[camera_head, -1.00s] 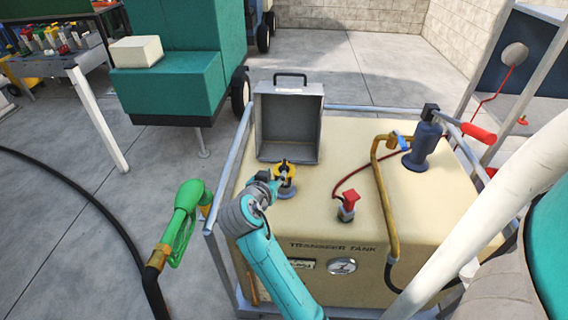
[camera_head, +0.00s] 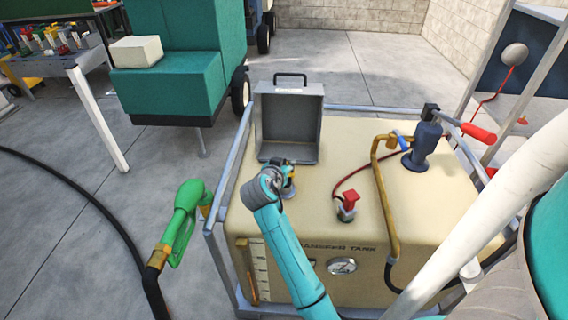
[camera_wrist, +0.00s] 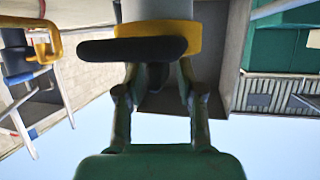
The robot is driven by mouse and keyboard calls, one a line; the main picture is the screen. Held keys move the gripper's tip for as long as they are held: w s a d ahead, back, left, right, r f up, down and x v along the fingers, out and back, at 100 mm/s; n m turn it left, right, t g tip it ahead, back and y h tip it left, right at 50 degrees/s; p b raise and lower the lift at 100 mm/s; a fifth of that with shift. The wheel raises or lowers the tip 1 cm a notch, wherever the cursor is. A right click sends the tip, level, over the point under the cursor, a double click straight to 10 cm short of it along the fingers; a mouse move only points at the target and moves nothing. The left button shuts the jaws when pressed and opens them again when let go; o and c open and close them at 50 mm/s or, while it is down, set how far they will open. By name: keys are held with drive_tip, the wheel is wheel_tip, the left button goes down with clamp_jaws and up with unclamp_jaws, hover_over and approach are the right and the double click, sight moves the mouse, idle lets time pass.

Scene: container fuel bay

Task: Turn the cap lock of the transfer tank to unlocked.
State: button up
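The cream transfer tank (camera_head: 330,190) stands in a metal frame. Its cap sits on top in front of the open grey lid box and is mostly hidden behind my arm in the head view. In the wrist view the cap shows as a yellow collar (camera_wrist: 195,42) on a grey neck, with a black lever (camera_wrist: 130,49) across it. My gripper (camera_wrist: 158,72) has its two fingers apart, close to the lever. A short dark part lies between the fingers; I cannot tell whether they touch it. The lock's state is not readable.
The open grey box (camera_head: 290,125) stands just behind the cap. A red-topped fitting (camera_head: 348,203), a yellow pipe (camera_head: 384,190) and a blue pump (camera_head: 424,148) are to the right. A green fuel nozzle (camera_head: 183,220) is left of the frame.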

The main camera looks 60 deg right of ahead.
clamp_jaws()
drive_tip(key=shift+s+n+t+y, duration=0.1)
drive_tip(key=shift+n+t+y, duration=0.2)
drive_tip(key=shift+n+t, duration=0.2)
drive_tip(key=shift+n+t+y, duration=0.5)
drive_tip(key=shift+n+t, duration=0.3)
drive_tip(key=shift+t, duration=0.1)
unclamp_jaws()
